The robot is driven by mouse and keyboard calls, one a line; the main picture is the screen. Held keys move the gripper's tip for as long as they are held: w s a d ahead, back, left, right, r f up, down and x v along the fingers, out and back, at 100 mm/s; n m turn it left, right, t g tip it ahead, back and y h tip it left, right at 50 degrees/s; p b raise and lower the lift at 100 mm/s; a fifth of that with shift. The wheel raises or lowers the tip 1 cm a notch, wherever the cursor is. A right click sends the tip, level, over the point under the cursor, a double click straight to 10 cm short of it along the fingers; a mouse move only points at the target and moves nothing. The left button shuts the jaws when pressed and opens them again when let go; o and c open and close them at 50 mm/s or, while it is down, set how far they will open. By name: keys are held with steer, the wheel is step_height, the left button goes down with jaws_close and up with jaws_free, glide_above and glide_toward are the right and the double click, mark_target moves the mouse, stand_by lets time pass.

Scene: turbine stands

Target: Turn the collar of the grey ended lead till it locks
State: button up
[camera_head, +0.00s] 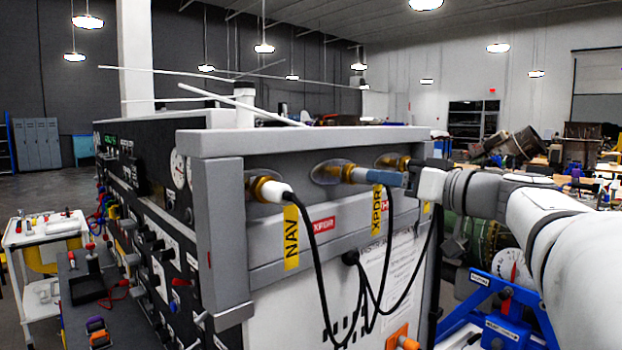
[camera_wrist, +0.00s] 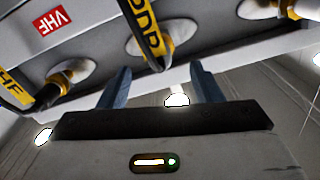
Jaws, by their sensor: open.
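The middle lead, tagged XPDR, sits in a brass collar (camera_head: 357,174) on the grey panel. Its end looks grey but is largely hidden by a blue-grey finger in the head view and by its yellow tag (camera_wrist: 146,32) in the wrist view. The collar also shows at the tag's edge in the wrist view (camera_wrist: 166,47). My gripper (camera_head: 388,178) is at the right, level with this lead. Its two blue fingers are spread and empty in the wrist view (camera_wrist: 160,72), apart from the collar there. I cannot tell how far the collar is turned.
A white-ended NAV lead (camera_head: 275,190) is at the left socket. A black-ended lead tagged VHF (camera_wrist: 48,92) is at the other neighbouring socket. Black cables (camera_head: 330,290) hang down the panel. A grey frame edge (camera_head: 300,140) overhangs the sockets.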

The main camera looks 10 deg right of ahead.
mark_target(362, 176)
steer(key=p+x, duration=0.2)
steer(key=x, duration=0.5)
steer(key=shift+c, duration=0.3)
